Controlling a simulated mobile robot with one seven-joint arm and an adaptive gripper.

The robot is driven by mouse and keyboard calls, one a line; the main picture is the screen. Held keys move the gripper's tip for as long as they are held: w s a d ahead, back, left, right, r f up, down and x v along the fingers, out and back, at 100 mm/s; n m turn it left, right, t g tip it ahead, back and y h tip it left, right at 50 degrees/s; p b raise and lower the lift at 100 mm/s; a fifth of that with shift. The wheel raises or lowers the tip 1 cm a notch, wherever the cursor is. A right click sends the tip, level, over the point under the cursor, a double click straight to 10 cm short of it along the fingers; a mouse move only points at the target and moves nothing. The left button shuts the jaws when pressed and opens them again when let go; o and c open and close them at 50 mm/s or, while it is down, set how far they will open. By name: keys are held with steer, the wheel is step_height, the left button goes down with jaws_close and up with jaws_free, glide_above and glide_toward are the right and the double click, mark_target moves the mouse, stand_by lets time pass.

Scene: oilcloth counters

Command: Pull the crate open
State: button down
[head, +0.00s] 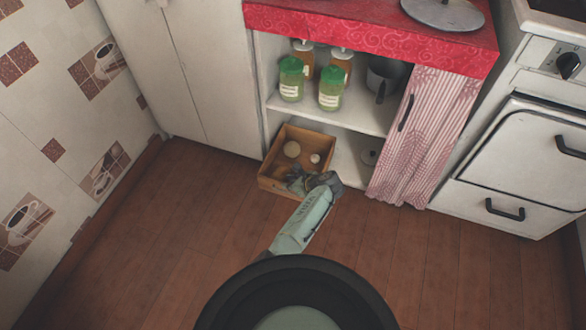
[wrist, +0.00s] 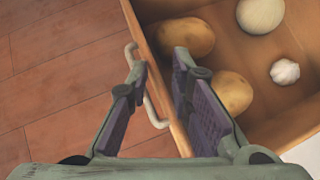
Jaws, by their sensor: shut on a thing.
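The crate (head: 274,185) is an open wooden box low in the cupboard, jutting out past the cupboard front over the floor. In the wrist view, its front wall (wrist: 142,40) runs between my two fingers, with a pale bar handle (wrist: 153,112) on its outer face. My gripper (head: 299,181) is at the front of the crate, one finger outside and one inside. It is shut on the front wall; its fingers (wrist: 158,70) partly hide the handle. Two potatoes (wrist: 186,38), a pale onion-like ball (wrist: 260,14) and a garlic bulb (wrist: 285,71) lie inside.
A shelf (head: 345,112) above the crate holds green-lidded jars (head: 330,88), bottles and a pot (head: 384,78). A striped curtain (head: 430,130) hangs to the right, with a white stove (head: 520,160) beyond. A white cupboard door (head: 215,80) is at left. The wooden floor (head: 160,230) in front is clear.

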mark_target(280, 189)
steer(key=shift+s+a+r+p, duration=0.15)
steer(key=shift+s+p, duration=0.3)
steer(key=shift+s, duration=0.05)
steer(key=shift+s+a+r+p, duration=0.1)
steer(key=shift+s+p, duration=0.3)
steer(key=shift+s, duration=0.05)
steer(key=shift+s+a+f+p, duration=0.15)
steer(key=shift+s+f+p, duration=0.1)
steer(key=shift+s+p, duration=0.25)
steer(key=c, duration=1.5)
jaws_free()
